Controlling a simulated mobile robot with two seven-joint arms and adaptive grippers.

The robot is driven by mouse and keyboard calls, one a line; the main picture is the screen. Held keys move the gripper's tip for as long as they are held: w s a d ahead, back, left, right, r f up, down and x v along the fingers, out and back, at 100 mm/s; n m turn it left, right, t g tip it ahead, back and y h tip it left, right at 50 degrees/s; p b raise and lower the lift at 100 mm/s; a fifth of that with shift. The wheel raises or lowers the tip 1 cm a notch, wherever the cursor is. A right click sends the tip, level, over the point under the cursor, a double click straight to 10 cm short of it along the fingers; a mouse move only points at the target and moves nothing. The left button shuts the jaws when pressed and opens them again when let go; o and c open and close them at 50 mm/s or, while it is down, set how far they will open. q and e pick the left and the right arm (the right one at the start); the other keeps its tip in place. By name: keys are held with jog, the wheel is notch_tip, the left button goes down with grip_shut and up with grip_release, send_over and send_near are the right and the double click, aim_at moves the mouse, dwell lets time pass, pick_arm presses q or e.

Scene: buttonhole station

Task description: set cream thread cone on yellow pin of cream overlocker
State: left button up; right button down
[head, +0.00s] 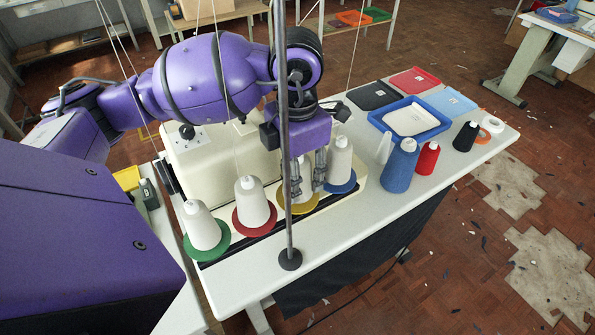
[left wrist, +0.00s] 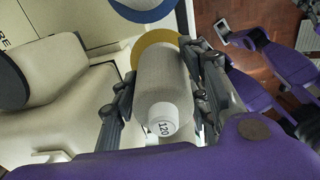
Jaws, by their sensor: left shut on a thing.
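My left gripper (head: 306,182) is shut on a cream thread cone (head: 304,171), one finger on each side of it. The cone shows tip-on in the left wrist view (left wrist: 162,90), with a "120" label on its tip. It is over the yellow disc (head: 290,208) of the cream overlocker (head: 213,160); the yellow rim also shows behind it in the left wrist view (left wrist: 148,43). The cone hides the pin, and I cannot tell whether its base touches the disc. My right gripper is not in view.
Cream cones stand on the green disc (head: 222,246), red disc (head: 241,227) and blue disc (head: 346,187). A dark upright pole (head: 286,130) crosses before the gripper. Blue (head: 400,168), red (head: 428,158) and black (head: 466,136) cones stand right, near a blue tray (head: 376,120).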

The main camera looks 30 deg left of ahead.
pick_arm(q)
jog(key=shift+f, duration=0.3)
jog(key=o, duration=1.3)
notch_tip(320, 180, up, 12)
jog(key=shift+r, duration=0.1)
